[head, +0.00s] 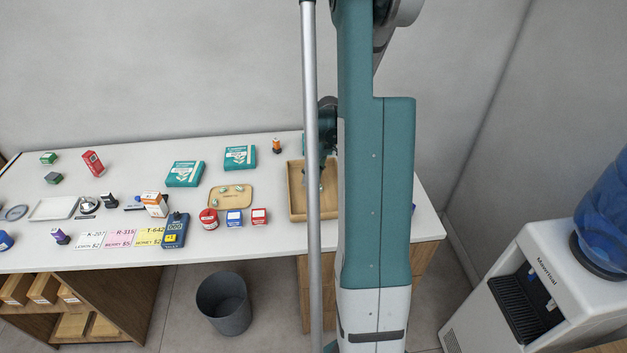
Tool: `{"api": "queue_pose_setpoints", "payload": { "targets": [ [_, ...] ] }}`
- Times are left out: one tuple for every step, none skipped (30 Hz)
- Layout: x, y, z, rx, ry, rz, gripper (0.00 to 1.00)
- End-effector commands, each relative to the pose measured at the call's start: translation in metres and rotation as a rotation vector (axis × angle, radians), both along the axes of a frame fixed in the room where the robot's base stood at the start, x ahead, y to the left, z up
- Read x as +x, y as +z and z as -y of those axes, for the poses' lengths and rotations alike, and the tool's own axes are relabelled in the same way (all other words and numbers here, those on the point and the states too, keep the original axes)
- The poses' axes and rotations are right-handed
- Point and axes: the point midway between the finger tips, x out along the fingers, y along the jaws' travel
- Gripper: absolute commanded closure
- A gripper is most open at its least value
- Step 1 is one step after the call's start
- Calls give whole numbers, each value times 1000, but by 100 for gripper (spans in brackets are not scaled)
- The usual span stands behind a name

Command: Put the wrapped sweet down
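My gripper (321,176) points down over the wooden tray (291,188) at the right part of the counter. A thin pole and my own arm cover much of it. Its fingers are too small and too hidden to tell open from shut. A small pale spot shows by the fingertips, but I cannot tell whether it is a wrapped sweet or part of the gripper. A few small, pale green-white pieces that look like wrapped sweets (223,190) lie on a small tan board (232,204) left of the tray.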

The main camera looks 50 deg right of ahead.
Motion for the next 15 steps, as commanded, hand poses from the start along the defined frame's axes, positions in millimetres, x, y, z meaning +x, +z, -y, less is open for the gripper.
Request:
{"api": "queue_pose_setpoints", "payload": {
  "targets": [
    [0, 2, 0, 0, 0, 0, 76],
    [0, 3, 0, 0, 0, 0, 76],
    [0, 5, 0, 0, 0, 0, 76],
    [-1, 7, 1, 0, 0, 0, 76],
    [-1, 9, 1, 0, 0, 0, 76],
    [-1, 13, 2, 0, -1, 0, 76],
    [-2, 16, 2, 0, -1, 0, 76],
    [-2, 19, 3, 0, -1, 0, 76],
    [-2, 24, 4, 0, -1, 0, 76],
    [-2, 28, 4, 0, -1, 0, 76],
    [-3, 32, 5, 0, -1, 0, 76],
    [-4, 37, 6, 0, -1, 0, 76],
    [-4, 42, 6, 0, -1, 0, 76],
    [-4, 47, 8, 0, -1, 0, 76],
    [-5, 53, 9, 0, -1, 0, 76]
  ]
}}
